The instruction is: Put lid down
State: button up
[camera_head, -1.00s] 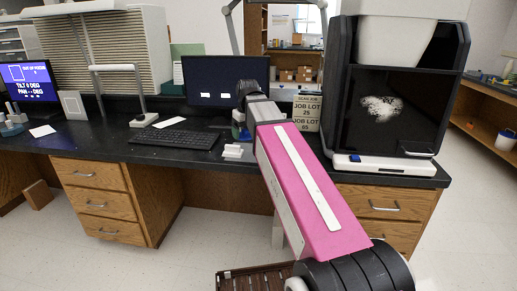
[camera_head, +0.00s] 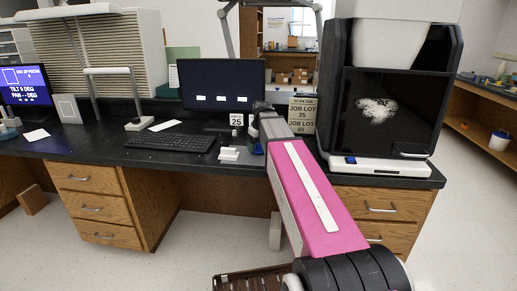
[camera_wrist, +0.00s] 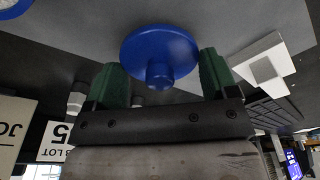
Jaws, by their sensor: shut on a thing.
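The blue lid (camera_wrist: 160,48), a round disc with a short knob, shows between the green fingers of my gripper (camera_wrist: 162,82) in the wrist view.
A white block (camera_head: 229,154) stands on the desk near the keyboard (camera_head: 170,142). A blue, white-rimmed round thing (camera_wrist: 13,8) is cut off in the wrist view.

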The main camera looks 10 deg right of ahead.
aim_at(261, 150)
jog(key=shift+f, duration=0.7)
jog(key=shift+f, duration=0.15)
jog(key=o, duration=0.8)
notch_tip(261, 150, up, 12)
jog(key=s, duration=0.1)
jog(key=shift+s+d, duration=0.3)
jog(key=shift+d, duration=0.1)
